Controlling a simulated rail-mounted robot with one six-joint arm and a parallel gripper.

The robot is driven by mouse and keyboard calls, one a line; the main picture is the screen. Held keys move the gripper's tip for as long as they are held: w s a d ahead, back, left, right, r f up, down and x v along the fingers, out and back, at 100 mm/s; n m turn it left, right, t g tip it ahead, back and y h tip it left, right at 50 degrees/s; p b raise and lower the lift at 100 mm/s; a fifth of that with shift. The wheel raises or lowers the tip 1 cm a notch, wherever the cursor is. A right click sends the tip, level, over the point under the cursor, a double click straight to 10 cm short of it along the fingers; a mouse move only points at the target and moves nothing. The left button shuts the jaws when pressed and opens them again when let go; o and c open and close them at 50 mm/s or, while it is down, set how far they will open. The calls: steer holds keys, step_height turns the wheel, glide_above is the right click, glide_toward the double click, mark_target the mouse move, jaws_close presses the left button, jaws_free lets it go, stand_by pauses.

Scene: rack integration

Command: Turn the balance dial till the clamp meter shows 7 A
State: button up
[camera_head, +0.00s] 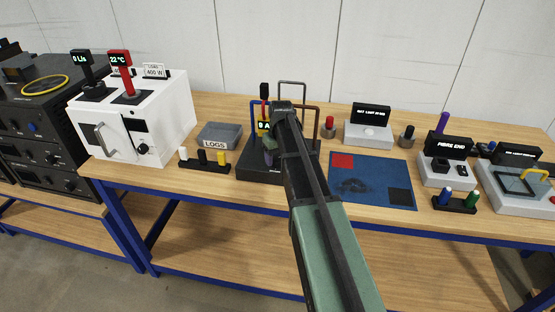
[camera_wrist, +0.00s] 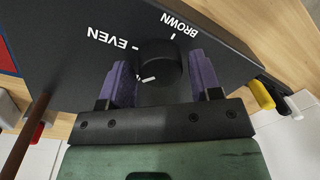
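In the wrist view the black balance dial (camera_wrist: 160,66) stands on a dark panel marked EVEN and BROWN. Its white pointer mark lies near the dial's lower left edge in this view. My gripper (camera_wrist: 163,80) has one purple finger on each side of the dial. A narrow gap shows on the right; contact on the left is unclear. In the head view my arm hides the dial and much of the dark stand (camera_head: 245,171).
A grey LOGS tray (camera_head: 220,135) and a white, black and yellow peg row (camera_head: 204,161) stand left of the dark stand. A white box (camera_head: 140,115) is farther left. A blue mat (camera_head: 372,180) lies to the right, with several small fixtures beyond it.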

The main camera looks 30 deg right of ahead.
steer(key=c, duration=0.6)
steer(key=shift+c, duration=0.2)
steer(key=shift+m, duration=0.4)
steer(key=m, duration=0.3)
steer(key=shift+s+m+t, duration=0.1)
steer(key=shift+m+t, duration=0.2)
steer(key=shift+m, duration=2)
steer(key=o, duration=0.9)
